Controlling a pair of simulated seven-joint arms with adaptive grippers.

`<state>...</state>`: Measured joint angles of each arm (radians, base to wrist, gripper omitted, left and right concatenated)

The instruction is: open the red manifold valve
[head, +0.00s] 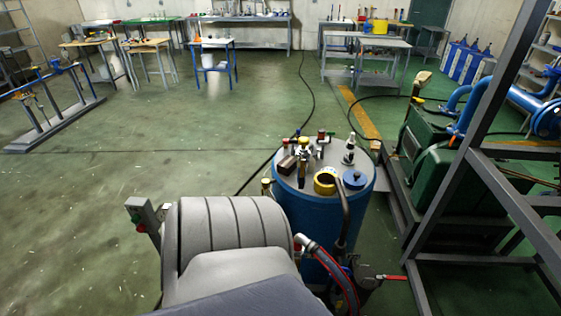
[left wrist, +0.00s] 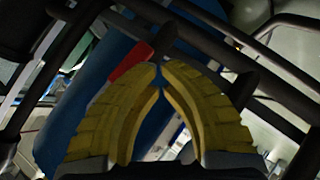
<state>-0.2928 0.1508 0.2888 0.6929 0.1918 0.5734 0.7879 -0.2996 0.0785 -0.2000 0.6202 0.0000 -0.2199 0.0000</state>
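A red lever handle (head: 392,277) shows in the head view, low and right of the blue drum (head: 318,222), on a dark valve body (head: 365,280). It lies roughly level in the picture. In the left wrist view a red bar (left wrist: 130,62), which looks like this handle, slants up behind the left yellow finger. My left gripper (left wrist: 160,72) has its yellow fingertips together, with nothing visible gripped between them. The red bar is beside the fingertips; I cannot tell whether they touch. Neither gripper shows in the head view.
The drum lid (head: 335,158) carries several fittings. A red and blue hose (head: 341,277) runs by the valve. A grey metal frame (head: 480,165) and a green machine (head: 437,165) stand on the right. A large grey ridged housing (head: 228,222) fills the lower foreground. The floor at left is open.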

